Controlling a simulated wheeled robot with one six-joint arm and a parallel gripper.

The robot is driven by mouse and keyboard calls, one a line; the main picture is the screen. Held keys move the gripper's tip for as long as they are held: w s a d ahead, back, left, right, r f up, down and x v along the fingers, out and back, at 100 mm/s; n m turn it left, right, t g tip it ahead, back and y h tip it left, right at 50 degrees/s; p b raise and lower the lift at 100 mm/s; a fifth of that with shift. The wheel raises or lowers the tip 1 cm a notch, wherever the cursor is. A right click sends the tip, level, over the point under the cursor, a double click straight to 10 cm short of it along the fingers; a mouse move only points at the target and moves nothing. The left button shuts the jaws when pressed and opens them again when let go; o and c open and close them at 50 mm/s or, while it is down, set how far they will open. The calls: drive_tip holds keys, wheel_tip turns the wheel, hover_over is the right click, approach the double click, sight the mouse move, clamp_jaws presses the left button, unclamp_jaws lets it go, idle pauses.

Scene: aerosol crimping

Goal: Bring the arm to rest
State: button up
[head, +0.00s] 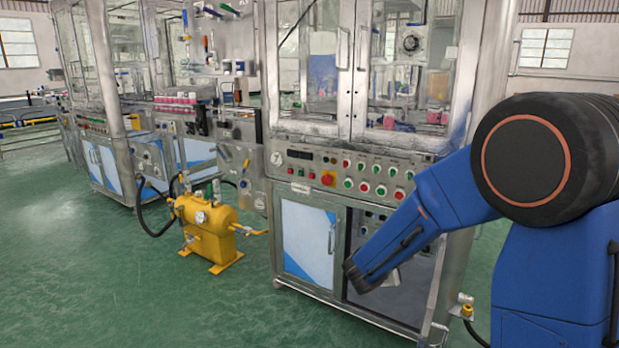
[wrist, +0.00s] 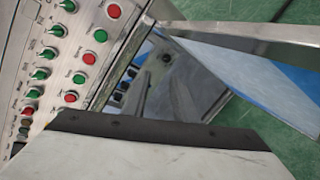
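My blue arm (head: 440,205) reaches down and to the left from its large dark joint, in front of the crimping machine's lower cabinet. The end of the arm is low, before the dark lower bay. A small grey part of my gripper (head: 390,279) shows under the arm's end, mostly hidden behind it. In the wrist view, a pale grey block with a dark edge (wrist: 160,135), which looks like part of my gripper, fills the bottom.
The machine's control panel (head: 345,178) has rows of green and red buttons and also shows in the wrist view (wrist: 65,60). A white and blue cabinet panel (head: 308,240) is left of the arm's end. A yellow tank (head: 208,228) stands further left. Green floor (head: 130,290) is clear at front left.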

drive_tip(key=s+d+r+m+g, duration=0.2)
drive_tip(key=s+d+m, duration=0.15)
drive_tip(key=s, duration=0.45)
drive_tip(key=s+d+r+m+g+y, duration=0.1)
drive_tip(key=s+d+r+m+g, duration=0.2)
drive_tip(key=s, duration=0.5)
drive_tip(key=s+d+r+m+g, duration=0.15)
drive_tip(key=s+d+m, duration=0.25)
drive_tip(key=s, duration=0.4)
drive_tip(key=s+a+m+y, duration=0.2)
drive_tip(key=s+a+y, duration=0.2)
drive_tip(key=s, duration=0.4)
drive_tip(key=s+a+m+y, duration=0.3)
drive_tip(key=s+a, duration=0.3)
drive_tip(key=s, duration=0.2)
drive_tip(key=shift+s+y, duration=0.2)
drive_tip(key=shift+y, duration=0.5)
drive_tip(key=shift+w+t, duration=0.1)
drive_tip(key=shift+t, duration=0.15)
idle(1.6)
